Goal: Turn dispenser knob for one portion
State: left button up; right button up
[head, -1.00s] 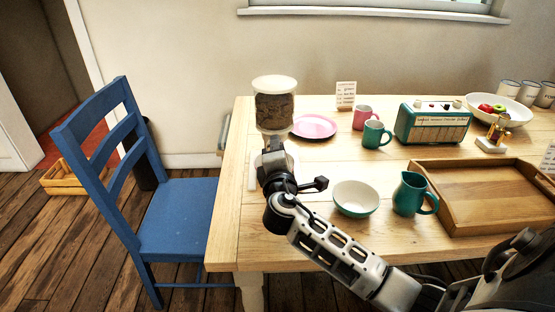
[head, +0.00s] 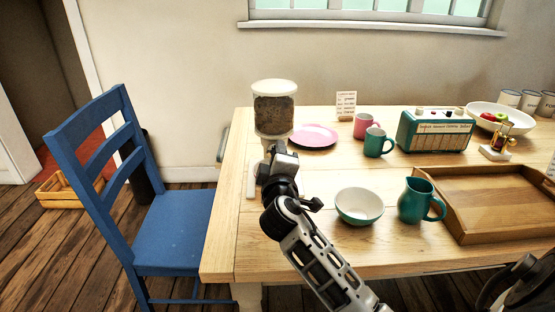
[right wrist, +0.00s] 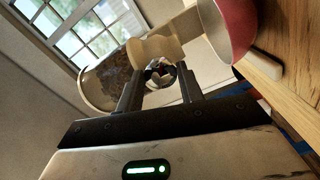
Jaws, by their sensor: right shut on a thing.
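The dispenser (head: 274,110) has a clear hopper of brown pieces under a white lid and stands at the table's left end. In the right wrist view its hopper (right wrist: 100,82) and pale neck (right wrist: 155,47) appear tilted. My right gripper (head: 270,150) is at the dispenser's front, below the hopper, and hides its lower part in the head view. In the right wrist view the right gripper's fingers (right wrist: 160,80) lie either side of the small round knob (right wrist: 160,72) and are shut on it. The knob's turn angle cannot be told. My left gripper is not in view.
A red bowl-like thing (right wrist: 232,30) is close beside the dispenser. A green-and-white bowl (head: 359,205) and teal jug (head: 415,200) stand right of my arm. Behind are a pink plate (head: 314,136) and mugs (head: 378,142). A blue chair (head: 175,230) stands left of the table.

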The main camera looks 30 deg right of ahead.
dwell(0.3)
jog(key=o, duration=1)
jog(key=shift+c, duration=0.2)
jog(key=shift+o, duration=0.2)
jog(key=shift+s, duration=0.1)
jog(key=b+v, duration=0.1)
jog(key=v, duration=1.4)
jog(key=shift+s, duration=0.4)
jog(key=shift+a, duration=0.15)
